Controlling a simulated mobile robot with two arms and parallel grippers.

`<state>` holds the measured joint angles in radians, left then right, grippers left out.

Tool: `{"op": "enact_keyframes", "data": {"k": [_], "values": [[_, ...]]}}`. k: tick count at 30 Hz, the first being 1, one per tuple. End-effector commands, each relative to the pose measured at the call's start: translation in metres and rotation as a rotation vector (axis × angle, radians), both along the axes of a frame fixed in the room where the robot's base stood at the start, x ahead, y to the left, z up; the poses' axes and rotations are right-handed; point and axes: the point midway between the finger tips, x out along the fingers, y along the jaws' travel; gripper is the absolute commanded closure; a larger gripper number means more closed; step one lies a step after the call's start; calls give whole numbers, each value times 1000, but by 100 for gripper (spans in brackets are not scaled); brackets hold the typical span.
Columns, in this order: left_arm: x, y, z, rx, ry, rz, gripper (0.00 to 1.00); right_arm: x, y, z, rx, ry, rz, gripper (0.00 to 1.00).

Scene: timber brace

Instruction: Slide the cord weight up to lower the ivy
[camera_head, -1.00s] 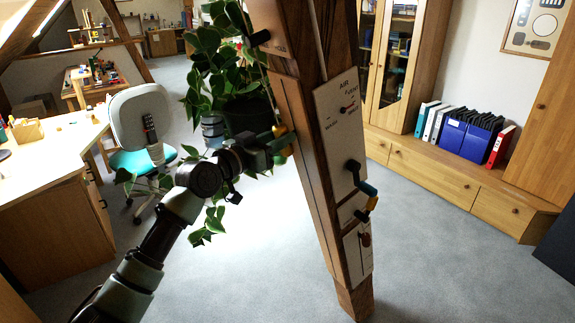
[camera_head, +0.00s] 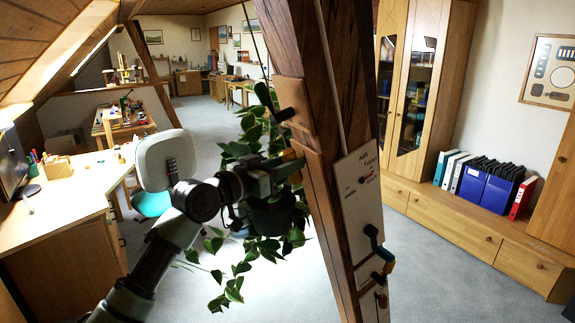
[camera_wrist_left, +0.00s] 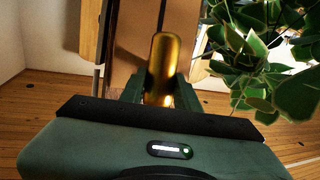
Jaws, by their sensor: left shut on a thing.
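The brass-coloured cord weight (camera_wrist_left: 173,62) stands between my left fingers in the left wrist view, against the timber brace. In the head view only a small yellowish part of the weight (camera_head: 292,154) shows past my left gripper (camera_head: 285,165). The gripper is shut on it, at the brace's left face, a little below a dark peg (camera_head: 286,114). The ivy (camera_head: 250,139) hangs in a dark pot (camera_head: 275,215) behind my arm, the pot lower than the gripper. Ivy leaves (camera_wrist_left: 262,60) also fill the right of the wrist view. My right gripper is out of view.
The timber brace (camera_head: 312,80) carries a white panel (camera_head: 358,205) with a dark teal crank handle (camera_head: 375,240). A desk (camera_head: 70,190) and chair (camera_head: 163,160) stand left. A cabinet with binders (camera_head: 483,185) stands right. Open carpet lies between.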

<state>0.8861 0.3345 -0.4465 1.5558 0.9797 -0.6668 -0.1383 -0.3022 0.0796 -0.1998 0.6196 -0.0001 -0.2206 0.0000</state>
Motion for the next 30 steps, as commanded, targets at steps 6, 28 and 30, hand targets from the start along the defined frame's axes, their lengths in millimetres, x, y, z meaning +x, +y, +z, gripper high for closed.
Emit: {"op": "enact_keyframes", "data": {"k": [6, 28, 30], "values": [[0, 2, 7, -7, -11, 3, 47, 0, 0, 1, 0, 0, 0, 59], [-53, 47, 2, -4, -11, 4, 47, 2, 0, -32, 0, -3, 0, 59], [-58, 50, 4, -5, -11, 4, 47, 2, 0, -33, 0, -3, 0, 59]]}}
